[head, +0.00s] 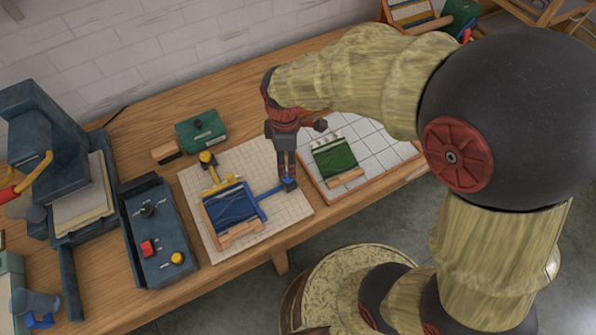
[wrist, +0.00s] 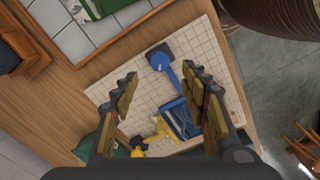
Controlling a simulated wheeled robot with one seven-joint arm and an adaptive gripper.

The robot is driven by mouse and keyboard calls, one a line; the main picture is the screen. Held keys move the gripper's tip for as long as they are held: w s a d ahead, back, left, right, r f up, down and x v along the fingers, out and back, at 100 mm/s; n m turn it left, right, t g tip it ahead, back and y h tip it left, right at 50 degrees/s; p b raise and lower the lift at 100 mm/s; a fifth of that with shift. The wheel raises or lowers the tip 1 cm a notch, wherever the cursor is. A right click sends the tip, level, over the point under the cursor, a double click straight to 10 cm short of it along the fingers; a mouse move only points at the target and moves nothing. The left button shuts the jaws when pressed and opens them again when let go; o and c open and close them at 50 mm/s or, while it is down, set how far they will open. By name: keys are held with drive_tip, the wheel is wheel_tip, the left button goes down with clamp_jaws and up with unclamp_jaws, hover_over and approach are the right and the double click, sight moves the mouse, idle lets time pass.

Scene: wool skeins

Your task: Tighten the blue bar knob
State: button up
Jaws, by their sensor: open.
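The blue bar knob (head: 289,185) is a dark blue block at the right end of a blue bar (head: 268,191). The bar reaches out from a blue woven piece in a wooden frame (head: 232,214) on a white gridded board. My gripper (head: 287,174) points down just over the knob in the head view and partly covers it. In the wrist view, my gripper (wrist: 160,74) is open and empty. The knob (wrist: 158,57) lies in line with the gap, a little beyond the fingertips. I cannot tell the exact height between them.
A yellow bar with a yellow knob (head: 207,159) stands at the board's back left. A tiled tray (head: 377,148) with a green woven piece (head: 335,158) is close on the right. A dark blue tray (head: 155,235) and a green box (head: 201,131) are to the left.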

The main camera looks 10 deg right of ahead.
sight(288, 179)
drive_tip(key=shift+f+n, duration=0.15)
drive_tip(key=shift+n, duration=0.35)
wheel_tip(288, 179, down, 8)
drive_tip(key=shift+r+b, duration=0.2)
drive_tip(key=shift+b, duration=1.05)
drive_tip(key=shift+c, duration=0.4)
drive_tip(key=c, duration=1.1)
